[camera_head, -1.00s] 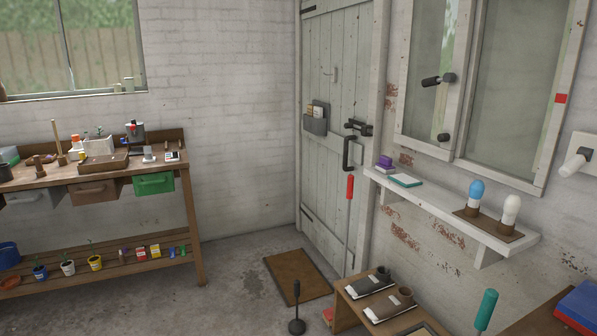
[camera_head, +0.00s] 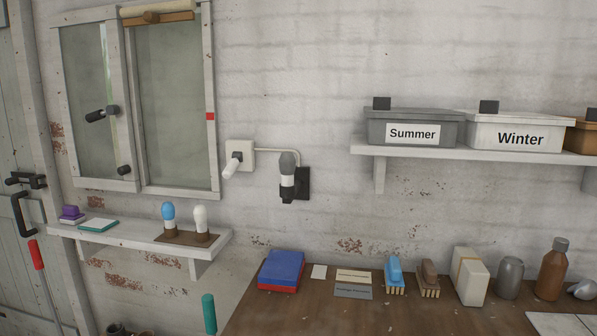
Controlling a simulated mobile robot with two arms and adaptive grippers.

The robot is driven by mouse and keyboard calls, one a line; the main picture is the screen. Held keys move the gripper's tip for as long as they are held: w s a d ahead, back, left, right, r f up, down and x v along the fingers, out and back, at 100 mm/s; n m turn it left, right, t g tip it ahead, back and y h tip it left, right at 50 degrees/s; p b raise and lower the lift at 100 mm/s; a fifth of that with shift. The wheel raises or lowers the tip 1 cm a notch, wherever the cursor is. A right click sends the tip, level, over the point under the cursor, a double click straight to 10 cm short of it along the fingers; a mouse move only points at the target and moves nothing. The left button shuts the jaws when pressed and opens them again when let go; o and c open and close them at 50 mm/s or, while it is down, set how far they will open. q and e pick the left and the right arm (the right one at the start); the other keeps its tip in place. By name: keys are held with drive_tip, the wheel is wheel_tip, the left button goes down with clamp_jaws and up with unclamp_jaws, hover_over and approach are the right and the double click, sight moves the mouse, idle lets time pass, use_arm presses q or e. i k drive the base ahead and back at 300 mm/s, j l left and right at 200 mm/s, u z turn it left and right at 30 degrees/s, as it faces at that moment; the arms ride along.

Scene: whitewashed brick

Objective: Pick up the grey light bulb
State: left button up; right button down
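A grey bulb (camera_head: 289,160) with a white lower part stands upright in a black wall holder (camera_head: 302,184), to the right of a white wall plate. Its lower end is hidden in the holder. A blue bulb (camera_head: 169,214) and a white bulb (camera_head: 201,217) stand upright in brown holders on the small wall shelf (camera_head: 126,232) to the left. Neither of my grippers shows in the view.
A wooden bench (camera_head: 300,314) below carries a blue and red box (camera_head: 282,270), brushes, a pale block (camera_head: 470,276), a grey jar (camera_head: 510,278) and a brown bottle (camera_head: 552,268). A higher shelf (camera_head: 475,153) holds Summer and Winter boxes. The wall around the grey bulb is mostly bare.

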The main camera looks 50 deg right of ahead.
sight(286, 162)
drive_tip(key=z, duration=1.55)
drive_tip(key=u, duration=0.2)
drive_tip(key=k+l, duration=0.05)
